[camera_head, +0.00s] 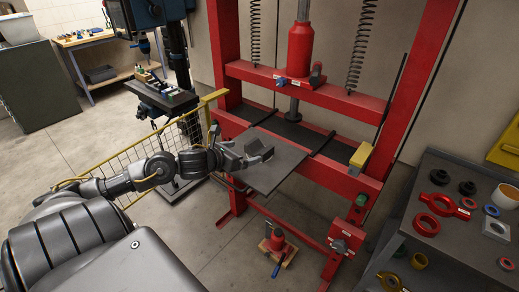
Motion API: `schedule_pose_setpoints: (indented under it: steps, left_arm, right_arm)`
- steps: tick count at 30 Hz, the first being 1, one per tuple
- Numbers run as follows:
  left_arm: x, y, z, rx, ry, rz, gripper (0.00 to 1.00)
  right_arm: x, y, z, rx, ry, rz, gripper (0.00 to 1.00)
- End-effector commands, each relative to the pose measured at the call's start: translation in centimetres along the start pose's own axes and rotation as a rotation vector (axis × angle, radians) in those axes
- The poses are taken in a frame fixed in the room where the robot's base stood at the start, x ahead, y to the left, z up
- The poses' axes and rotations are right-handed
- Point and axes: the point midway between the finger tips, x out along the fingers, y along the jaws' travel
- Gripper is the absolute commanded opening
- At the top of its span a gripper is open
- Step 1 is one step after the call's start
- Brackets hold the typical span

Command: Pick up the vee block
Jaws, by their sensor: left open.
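The vee block (258,151) is a small dark grey block with a notched top. It sits near the left side of the flat grey plate (275,175) on the red press. My left gripper (236,157) is open and close beside the block on its left. Whether a finger touches the block is too small to tell. My left arm comes in from the lower left. My right gripper is not in view.
The red press frame (225,65) rises around the plate, with a red ram cylinder (299,50) above it. A yellow mesh guard (150,160) stands behind my arm. A dark bench (455,235) with rings and other parts is at the right. The plate's right part is clear.

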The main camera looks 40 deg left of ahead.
Motion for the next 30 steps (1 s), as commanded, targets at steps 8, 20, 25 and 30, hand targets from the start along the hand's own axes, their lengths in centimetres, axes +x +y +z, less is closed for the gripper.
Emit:
schedule_pose_setpoints:
  steps: [8,20,25,30]
  left_arm:
    - [2.9,0.0,0.1,-0.001,0.0,0.001,1.0]
    - [5.5,0.1,0.2,-0.007,0.0,0.001,1.0]
    - [7.8,0.2,-0.1,-0.003,0.0,0.001,1.0]
    - [8.4,0.2,-0.2,0.001,0.0,-0.001,1.0]
  right_arm:
    - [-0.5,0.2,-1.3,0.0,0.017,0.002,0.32]
    - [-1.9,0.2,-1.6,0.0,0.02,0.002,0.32]
    - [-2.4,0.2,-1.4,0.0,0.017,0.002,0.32]
    - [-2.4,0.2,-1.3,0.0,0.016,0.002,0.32]
